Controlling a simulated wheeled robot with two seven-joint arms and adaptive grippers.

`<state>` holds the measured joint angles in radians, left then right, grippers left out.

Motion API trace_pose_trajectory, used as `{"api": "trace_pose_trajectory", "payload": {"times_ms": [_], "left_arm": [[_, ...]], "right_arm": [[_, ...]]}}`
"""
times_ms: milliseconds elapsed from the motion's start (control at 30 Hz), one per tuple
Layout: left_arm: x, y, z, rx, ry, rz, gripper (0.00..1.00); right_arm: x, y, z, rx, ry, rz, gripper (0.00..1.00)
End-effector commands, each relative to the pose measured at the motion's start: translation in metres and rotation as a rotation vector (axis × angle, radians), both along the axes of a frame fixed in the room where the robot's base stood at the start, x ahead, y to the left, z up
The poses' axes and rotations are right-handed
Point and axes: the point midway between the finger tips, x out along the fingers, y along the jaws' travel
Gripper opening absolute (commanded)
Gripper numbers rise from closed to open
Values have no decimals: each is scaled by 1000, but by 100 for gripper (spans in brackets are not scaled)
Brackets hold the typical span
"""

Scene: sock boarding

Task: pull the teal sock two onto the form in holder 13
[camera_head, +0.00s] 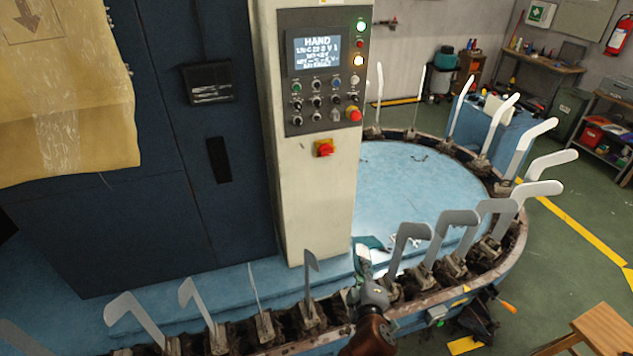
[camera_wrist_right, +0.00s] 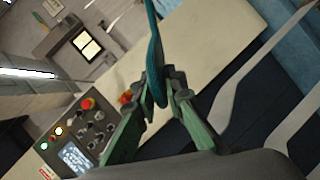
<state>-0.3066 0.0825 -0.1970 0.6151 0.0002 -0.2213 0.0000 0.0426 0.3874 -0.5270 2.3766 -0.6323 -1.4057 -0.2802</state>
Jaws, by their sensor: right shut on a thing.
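The teal sock (camera_head: 371,242) shows as a small patch at the tip of my right gripper (camera_head: 362,262), low in the middle of the head view. In the right wrist view the sock (camera_wrist_right: 153,40) is a narrow dark teal strip, seen edge-on, running up from between the green fingers of my right gripper (camera_wrist_right: 162,88). The gripper is shut on it. Nearby stand a grey form (camera_head: 311,262) to the left and another form (camera_head: 405,240) to the right. No holder number is readable, so I cannot tell which is 13. Any form behind my right gripper is hidden. My left gripper is out of view.
A curved rail (camera_head: 515,240) carries several upright forms in holders around a blue platform (camera_head: 415,190). A control column (camera_head: 318,200) stands behind my right gripper, with a dark blue cabinet (camera_head: 100,230) to its left. A wooden surface (camera_head: 605,335) is at lower right.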

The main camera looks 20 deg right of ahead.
Motion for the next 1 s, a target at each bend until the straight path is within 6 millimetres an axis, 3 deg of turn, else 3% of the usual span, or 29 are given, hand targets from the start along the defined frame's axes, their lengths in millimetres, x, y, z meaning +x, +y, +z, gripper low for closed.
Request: {"api": "trace_pose_trajectory", "payload": {"times_ms": [33, 267, 600, 800, 1000], "left_arm": [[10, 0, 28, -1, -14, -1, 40], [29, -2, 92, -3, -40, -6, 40], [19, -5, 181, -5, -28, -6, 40], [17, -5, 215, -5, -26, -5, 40], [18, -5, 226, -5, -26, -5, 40]], "right_arm": [[11, 0, 34, 66, 8, -38, 0], [46, 13, 91, 410, 80, -206, 0], [76, 70, 176, 841, 130, -284, 0], [76, 100, 214, 976, 158, -264, 0], [74, 113, 227, 1026, 172, -250, 0]]}}
